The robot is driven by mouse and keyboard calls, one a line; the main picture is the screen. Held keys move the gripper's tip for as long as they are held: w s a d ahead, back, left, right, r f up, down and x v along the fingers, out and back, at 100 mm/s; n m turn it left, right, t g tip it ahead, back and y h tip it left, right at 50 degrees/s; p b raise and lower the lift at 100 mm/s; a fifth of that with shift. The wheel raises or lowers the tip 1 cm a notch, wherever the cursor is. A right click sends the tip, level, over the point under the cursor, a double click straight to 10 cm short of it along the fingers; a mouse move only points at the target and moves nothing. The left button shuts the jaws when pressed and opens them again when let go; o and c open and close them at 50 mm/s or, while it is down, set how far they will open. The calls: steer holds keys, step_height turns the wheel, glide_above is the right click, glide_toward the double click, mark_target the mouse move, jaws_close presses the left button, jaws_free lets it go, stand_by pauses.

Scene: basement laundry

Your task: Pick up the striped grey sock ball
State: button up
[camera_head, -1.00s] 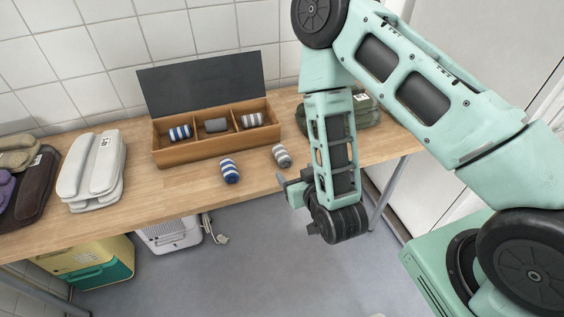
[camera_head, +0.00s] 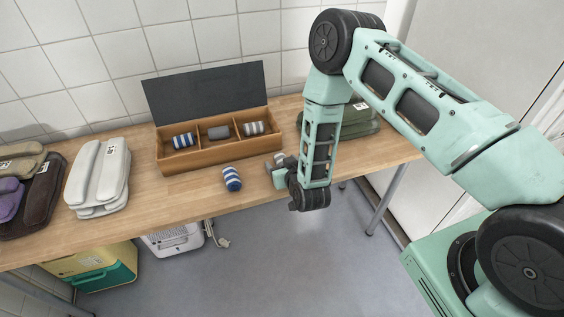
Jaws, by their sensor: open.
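The loose striped grey sock ball (camera_head: 280,157) lies on the wooden table near its front edge, partly hidden behind my gripper. My gripper (camera_head: 276,165) is open, low over the table's front edge and right at this sock ball. I cannot tell whether the fingers are around it or just in front of it. A second striped grey sock ball (camera_head: 254,128) sits in the right compartment of the open wooden box (camera_head: 212,157).
A blue-striped sock ball (camera_head: 232,179) lies on the table left of my gripper. The box also holds a blue-striped ball (camera_head: 183,140) and a plain grey one (camera_head: 218,132). Folded clothes (camera_head: 98,178) are at left; a green folded stack (camera_head: 358,121) stands behind my arm.

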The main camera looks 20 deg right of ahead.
steer(key=shift+w+f, duration=0.15)
steer(key=shift+w, duration=0.1)
steer(key=c, duration=1.1)
steer(key=shift+o, duration=0.2)
step_height(320, 180, up, 9)
steer(key=shift+r+b, duration=0.15)
steer(key=shift+b, duration=0.3)
steer(key=s+d+f, duration=0.2)
steer(key=s+d, duration=0.2)
steer(key=d, duration=0.7)
steer(key=w+a+r, duration=0.1)
steer(key=a, duration=0.2)
steer(key=w+a+r, duration=0.1)
steer(key=a, duration=0.3)
steer(key=w+a, duration=0.2)
steer(key=a, duration=0.2)
steer(key=shift+r, duration=0.4)
